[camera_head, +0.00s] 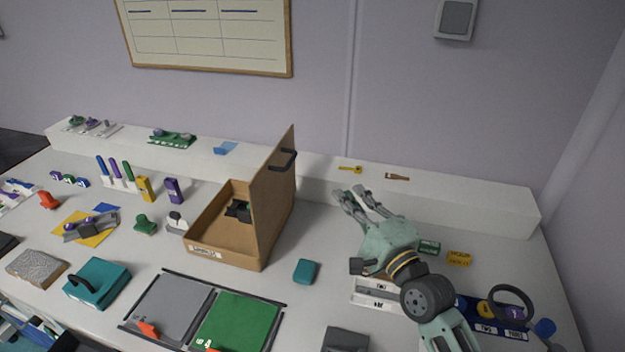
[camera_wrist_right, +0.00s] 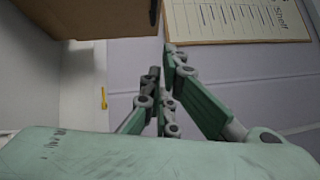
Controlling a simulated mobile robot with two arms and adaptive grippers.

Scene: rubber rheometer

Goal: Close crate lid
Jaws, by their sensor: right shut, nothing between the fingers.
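The brown crate (camera_head: 229,255) stands on the bench, open at the top, with a small black object (camera_head: 238,210) inside. Its lid (camera_head: 272,200) stands upright along the crate's right side, with a black handle (camera_head: 284,160) near its top. My right gripper (camera_head: 352,192) is to the right of the lid, apart from it, fingers pointing up and back; it is shut and empty. In the right wrist view its fingers (camera_wrist_right: 160,85) show close together, and a brown panel, seemingly the lid (camera_wrist_right: 95,15), is at the top left. My left gripper is not in view.
A raised white shelf (camera_head: 440,205) runs along the back, with a yellow key-like item (camera_head: 350,169) and a brown item (camera_head: 397,177) on it. A teal block (camera_head: 306,271) lies right of the crate. Grey and green panels (camera_head: 235,322) lie in front.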

